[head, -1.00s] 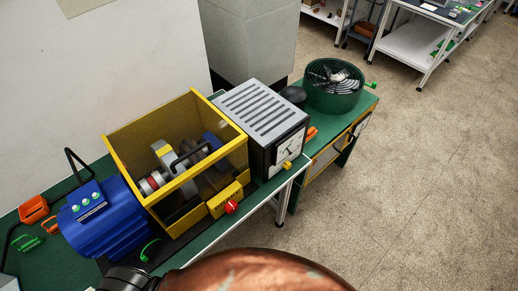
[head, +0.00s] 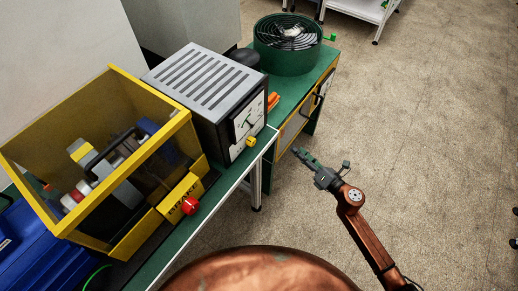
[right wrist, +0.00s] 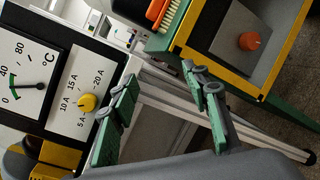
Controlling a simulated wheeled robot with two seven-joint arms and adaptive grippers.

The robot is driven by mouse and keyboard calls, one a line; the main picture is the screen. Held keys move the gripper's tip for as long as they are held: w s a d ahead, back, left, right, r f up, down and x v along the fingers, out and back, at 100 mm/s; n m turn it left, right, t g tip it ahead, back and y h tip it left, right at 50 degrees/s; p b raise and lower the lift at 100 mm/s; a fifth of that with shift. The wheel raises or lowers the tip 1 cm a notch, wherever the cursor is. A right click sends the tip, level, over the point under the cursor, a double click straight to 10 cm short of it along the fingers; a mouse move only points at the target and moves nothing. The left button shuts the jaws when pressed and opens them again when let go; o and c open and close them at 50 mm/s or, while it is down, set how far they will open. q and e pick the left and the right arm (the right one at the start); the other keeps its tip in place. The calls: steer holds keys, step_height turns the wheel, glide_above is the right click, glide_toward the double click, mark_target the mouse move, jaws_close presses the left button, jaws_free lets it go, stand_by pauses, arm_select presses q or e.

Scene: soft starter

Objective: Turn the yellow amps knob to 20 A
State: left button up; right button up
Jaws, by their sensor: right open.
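The yellow amps knob (head: 251,142) sits low on the front of a dark box (head: 190,88) with a slotted grey top. In the right wrist view the knob (right wrist: 88,102) is on a white plate marked 5 A, 10 A, 15 A and 20 A. I cannot tell clearly which mark it points to. My right gripper (head: 298,153) is open and empty, in front and to the right of the box, apart from the knob. In the right wrist view its green fingers (right wrist: 160,76) are spread, right of the knob. My left gripper is out of view.
A °C dial (right wrist: 28,82) is beside the knob plate. A yellow-framed machine (head: 185,118) with a red knob (head: 190,206) stands left of the box. A green fan housing (head: 288,45) stands behind on the bench.

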mark_target(254, 144)
steer(key=s+a+r+n+g+y+b, duration=0.35)
steer(key=s+a+r+n, duration=0.25)
steer(key=a+r+n, duration=0.35)
steer(key=shift+n+y, duration=0.45)
steer(key=shift+n, duration=0.4)
steer(key=w+a, duration=0.1)
steer(key=a, duration=0.1)
steer(key=w+a+f, duration=0.1)
steer(key=w+a+p, duration=0.1)
steer(key=a, duration=0.1)
steer(key=shift+a+f, duration=0.3)
steer(key=shift+a, duration=0.05)
steer(key=shift+x, duration=0.8)
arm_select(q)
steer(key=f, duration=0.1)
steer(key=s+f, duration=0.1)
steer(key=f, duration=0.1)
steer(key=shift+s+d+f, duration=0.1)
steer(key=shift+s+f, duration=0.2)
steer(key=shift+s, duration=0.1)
arm_select(e)
steer(key=shift+c, duration=0.2)
steer(key=c, duration=1.1)
